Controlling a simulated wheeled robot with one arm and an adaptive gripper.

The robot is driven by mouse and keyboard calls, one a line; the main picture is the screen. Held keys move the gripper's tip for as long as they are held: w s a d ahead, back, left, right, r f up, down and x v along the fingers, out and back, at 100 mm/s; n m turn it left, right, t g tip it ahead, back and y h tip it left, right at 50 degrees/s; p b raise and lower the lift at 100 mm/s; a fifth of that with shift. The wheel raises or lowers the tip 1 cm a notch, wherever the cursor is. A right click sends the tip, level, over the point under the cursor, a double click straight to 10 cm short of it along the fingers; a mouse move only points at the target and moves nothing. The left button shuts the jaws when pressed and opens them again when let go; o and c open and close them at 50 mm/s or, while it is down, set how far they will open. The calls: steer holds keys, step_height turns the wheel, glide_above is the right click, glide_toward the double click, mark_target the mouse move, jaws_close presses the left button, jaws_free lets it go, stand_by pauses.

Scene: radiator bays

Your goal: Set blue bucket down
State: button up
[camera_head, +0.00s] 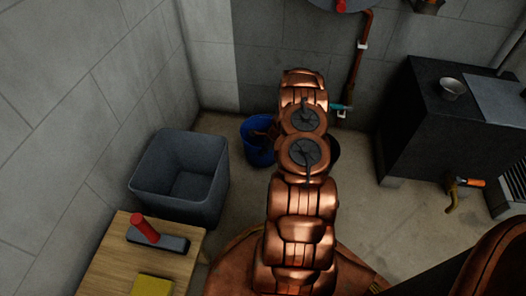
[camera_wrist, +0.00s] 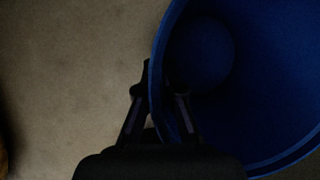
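The blue bucket (camera_head: 257,153) is at the back of the bay, left of my arm, near the foot of the grey wall. My arm hides its right side. Whether its base touches the floor cannot be told. In the wrist view the open bucket (camera_wrist: 272,105) fills the right side, with its dark inside and round bottom showing. My gripper (camera_wrist: 161,92) straddles the bucket's left wall, one finger outside and one inside, with the tips close against it. It looks shut on the wall.
A grey open bin (camera_head: 150,189) stands at left. A wooden table (camera_head: 105,262) at the front left holds a red-handled tool (camera_head: 145,230) and a yellow block (camera_head: 153,286). A dark cabinet (camera_head: 420,130) stands at right. Concrete floor (camera_head: 385,215) is clear right of my arm.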

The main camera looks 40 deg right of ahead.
steer(key=o, duration=0.4)
steer(key=p+v, duration=0.4)
steer(key=v, duration=0.8)
steer(key=w+a+r+n+g+y, duration=0.15)
steer(key=a+r+n, duration=0.25)
steer(key=a+r, duration=0.4)
steer(key=w+a+r+n, duration=0.3)
steer(key=a+r, duration=0.4)
steer(key=a, duration=0.1)
steer(key=s+a+r+n+g, duration=0.1)
steer(key=s+a+r+n, duration=0.15)
steer(key=a+r, duration=0.3)
steer(key=s+a+r+n+g, duration=0.1)
steer(key=s+a+r+n, duration=0.1)
steer(key=a+r+n, duration=0.4)
steer(key=s+a+r+n+g, duration=0.3)
steer(key=s+a+r+n, duration=0.3)
steer(key=s+a, duration=0.55)
steer(key=s+r+n+h, duration=0.1)
steer(key=s+r, duration=0.1)
steer(key=s, duration=0.4)
steer(key=s+r+n+g+h, duration=0.1)
steer(key=s+n, duration=0.1)
steer(key=s, duration=0.4)
steer(key=s+a+r+n+h, duration=0.1)
steer(key=s+r+n, duration=0.1)
steer(key=s, duration=0.4)
steer(key=shift+s+r+n+h, duration=0.1)
steer(key=shift+r+n+h, duration=0.15)
steer(key=shift+r+h, duration=0.1)
